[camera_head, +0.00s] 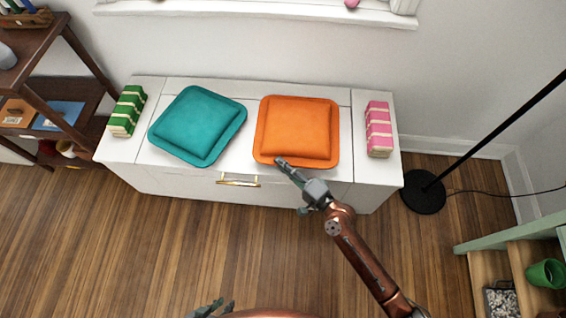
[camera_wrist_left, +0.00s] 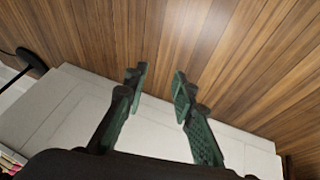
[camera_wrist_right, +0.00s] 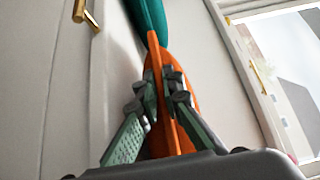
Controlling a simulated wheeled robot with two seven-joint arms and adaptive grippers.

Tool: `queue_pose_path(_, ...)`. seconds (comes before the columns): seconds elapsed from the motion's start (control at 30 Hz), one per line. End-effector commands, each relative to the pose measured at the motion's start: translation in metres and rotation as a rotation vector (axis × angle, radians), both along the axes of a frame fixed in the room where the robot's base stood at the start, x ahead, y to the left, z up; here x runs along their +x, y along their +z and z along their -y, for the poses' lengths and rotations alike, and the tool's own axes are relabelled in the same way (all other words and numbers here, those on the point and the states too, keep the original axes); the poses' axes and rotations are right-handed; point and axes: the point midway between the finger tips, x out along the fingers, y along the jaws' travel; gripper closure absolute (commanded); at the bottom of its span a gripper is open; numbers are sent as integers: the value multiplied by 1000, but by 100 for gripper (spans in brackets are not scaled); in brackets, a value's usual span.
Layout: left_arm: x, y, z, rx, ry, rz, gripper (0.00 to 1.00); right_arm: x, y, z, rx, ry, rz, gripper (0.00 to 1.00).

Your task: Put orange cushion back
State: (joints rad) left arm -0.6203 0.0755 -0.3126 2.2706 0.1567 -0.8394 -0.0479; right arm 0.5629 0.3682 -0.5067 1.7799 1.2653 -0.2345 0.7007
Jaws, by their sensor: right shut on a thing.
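The orange cushion (camera_head: 297,128) lies flat on the right part of the white bench top, beside the teal cushion (camera_head: 198,125). My right gripper (camera_head: 281,163) is at its front edge. In the right wrist view the fingers (camera_wrist_right: 165,92) are closed on the rim of the orange cushion (camera_wrist_right: 182,118), and the teal cushion (camera_wrist_right: 150,18) shows beyond it. My left gripper (camera_head: 212,308) is at the bottom edge of the head view, away from the bench. In the left wrist view its fingers (camera_wrist_left: 160,85) stand apart with nothing between them.
The white bench (camera_head: 160,175) has a brass handle (camera_head: 238,180) in front. A green striped stack (camera_head: 127,111) and a pink striped stack (camera_head: 378,130) stand at its ends. A floor lamp base (camera_head: 423,193) is at right, a dark shelf (camera_head: 62,60) at left. The front floor is clear.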

Motion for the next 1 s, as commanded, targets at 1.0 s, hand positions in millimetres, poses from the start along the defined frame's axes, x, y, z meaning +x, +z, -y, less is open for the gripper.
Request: queue_pose_path(1.0, 9, -13, 5, -15, 15, 59, 76, 0, -10, 0, 0, 0, 3, 76)
